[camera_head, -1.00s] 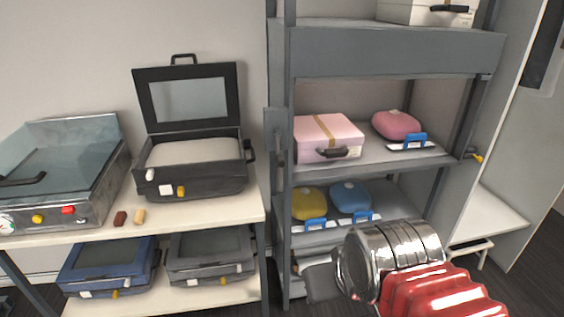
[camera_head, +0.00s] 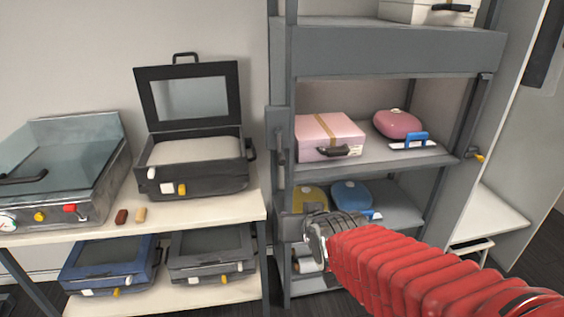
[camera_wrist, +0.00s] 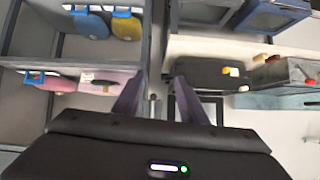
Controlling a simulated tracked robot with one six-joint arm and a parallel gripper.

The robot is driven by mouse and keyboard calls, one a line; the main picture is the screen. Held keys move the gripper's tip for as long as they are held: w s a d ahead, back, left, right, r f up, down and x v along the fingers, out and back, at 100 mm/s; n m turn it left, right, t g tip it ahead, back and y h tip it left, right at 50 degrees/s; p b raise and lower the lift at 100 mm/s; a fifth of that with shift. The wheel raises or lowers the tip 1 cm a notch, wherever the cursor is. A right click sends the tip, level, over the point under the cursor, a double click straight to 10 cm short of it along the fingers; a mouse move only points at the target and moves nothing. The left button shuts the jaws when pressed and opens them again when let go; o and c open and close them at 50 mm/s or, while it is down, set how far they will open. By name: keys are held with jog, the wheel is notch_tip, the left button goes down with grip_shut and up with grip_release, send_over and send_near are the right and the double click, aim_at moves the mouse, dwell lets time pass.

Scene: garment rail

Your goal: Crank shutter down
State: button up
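A grey shutter housing (camera_head: 395,50) spans the top of the shelf unit, and the bay below it is open, with its contents in plain view. A dark crank (camera_head: 279,145) hangs on a plate on the unit's left post. My gripper (camera_head: 292,228) is beside that post, below the crank, with its tips partly hidden by the arm. In the wrist view, which is upside down, the two fingers of my gripper (camera_wrist: 160,100) stand apart. A small thin part, perhaps the crank's handle, shows between them; I cannot tell whether they touch it.
A pink case (camera_head: 328,137) and pink pouch (camera_head: 397,124) sit on the upper shelf, with yellow and blue (camera_head: 351,195) pouches below. An open black case (camera_head: 193,165) and a glass-lidded metal case (camera_head: 60,165) stand on the left table, close to the post.

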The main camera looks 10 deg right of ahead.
jog(key=w+m+t, duration=0.1)
jog(key=w+t, duration=0.6)
jog(key=w, duration=0.4)
jog(key=shift+w+d+f+h, duration=0.2)
jog(key=shift+d+f+h, duration=0.05)
jog(key=shift+h, duration=0.15)
